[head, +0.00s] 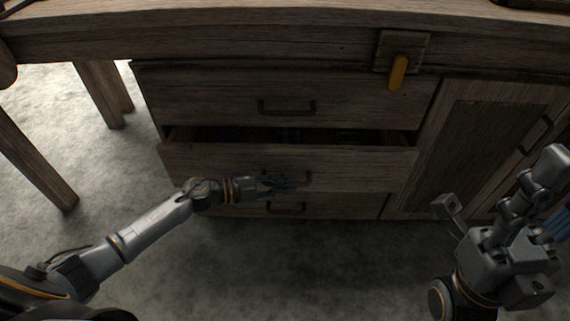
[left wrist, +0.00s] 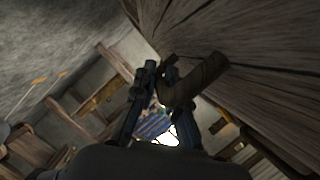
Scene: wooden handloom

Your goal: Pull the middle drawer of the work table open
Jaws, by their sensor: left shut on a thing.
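The work table's middle drawer (head: 215,162) stands partly open, its front pulled out from the cabinet and a dark gap showing above it. My left gripper (head: 284,184) is at the drawer's dark handle (head: 306,178), shut on it. In the left wrist view, the fingers of my left gripper (left wrist: 162,76) close around the handle (left wrist: 200,80) beside the wooden drawer front (left wrist: 245,60). My right gripper (head: 490,195) is at the lower right, away from the drawer, with its fingers spread and empty.
The top drawer (head: 220,95) above and the bottom drawer (head: 340,204) below look shut. A yellow tab (head: 398,72) hangs at the table's upper right. A cabinet door (head: 490,140) is to the right. The grey floor (head: 300,265) in front is clear.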

